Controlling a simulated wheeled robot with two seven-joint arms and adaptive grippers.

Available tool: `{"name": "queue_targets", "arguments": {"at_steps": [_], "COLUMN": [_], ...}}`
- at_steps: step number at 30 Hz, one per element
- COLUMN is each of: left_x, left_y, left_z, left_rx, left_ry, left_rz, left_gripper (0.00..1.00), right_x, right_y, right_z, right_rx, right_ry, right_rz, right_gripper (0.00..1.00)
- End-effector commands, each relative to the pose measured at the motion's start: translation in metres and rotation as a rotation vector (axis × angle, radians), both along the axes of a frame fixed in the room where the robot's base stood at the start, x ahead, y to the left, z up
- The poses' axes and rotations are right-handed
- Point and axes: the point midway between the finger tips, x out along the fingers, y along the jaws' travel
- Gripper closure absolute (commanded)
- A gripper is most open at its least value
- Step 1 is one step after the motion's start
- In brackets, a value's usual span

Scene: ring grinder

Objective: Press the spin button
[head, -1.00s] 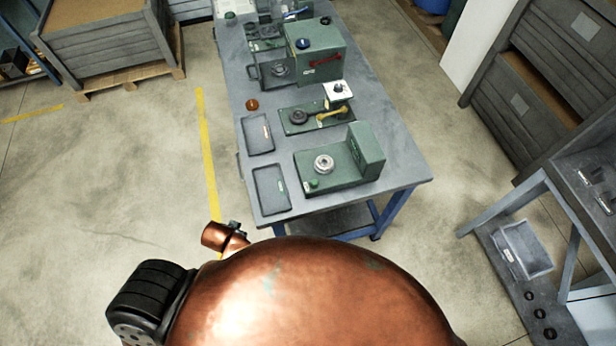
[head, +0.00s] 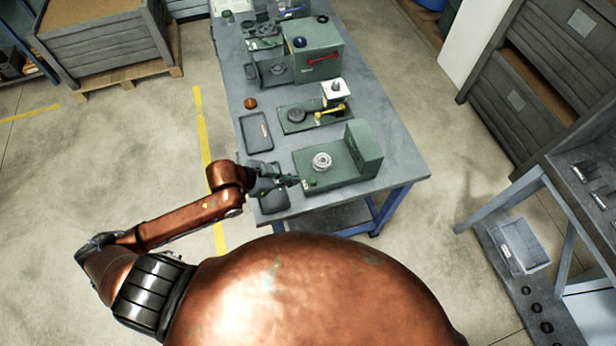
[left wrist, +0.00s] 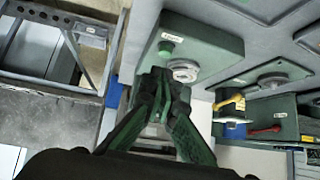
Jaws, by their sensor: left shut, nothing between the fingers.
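The nearest green machine (head: 345,172) stands at the front of the grey workbench, with an upright green block on its right side. A round metal chuck (head: 321,161) sits on its base; it also shows in the left wrist view (left wrist: 184,70). A small green button (head: 311,181) is at its front left corner, and in the left wrist view the button (left wrist: 166,47) lies just beyond the fingertips. My left gripper (head: 292,181) is shut and empty, just left of the button; its fingers also show in the wrist view (left wrist: 160,80). Whether it touches is unclear. My right gripper is out of view.
A dark tray (head: 256,132) lies behind my left gripper, and another is mostly covered by it. A second green fixture with a yellow handle (head: 325,112) and a green box with a red handle (head: 316,55) stand further back.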

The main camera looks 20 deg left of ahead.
Motion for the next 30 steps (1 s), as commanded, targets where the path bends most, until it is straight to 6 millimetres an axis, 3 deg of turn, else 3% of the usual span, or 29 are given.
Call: {"name": "queue_targets", "arguments": {"at_steps": [6, 12, 30], "left_x": [0.009, 0.013, 0.017], "left_y": [0.005, 0.018, 0.015], "left_z": [0.033, 0.051, 0.048], "left_rx": [-0.009, -0.024, -0.034], "left_ry": [0.019, 0.041, 0.047], "left_rz": [-0.124, -0.131, -0.128], "left_gripper": [1.0, 1.0, 1.0], "right_x": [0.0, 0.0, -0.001], "right_y": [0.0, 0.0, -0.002], "right_z": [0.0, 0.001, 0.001], "right_rx": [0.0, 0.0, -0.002], "right_ry": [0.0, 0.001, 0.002], "right_rz": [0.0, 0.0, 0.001], "right_gripper": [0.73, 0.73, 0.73]}}
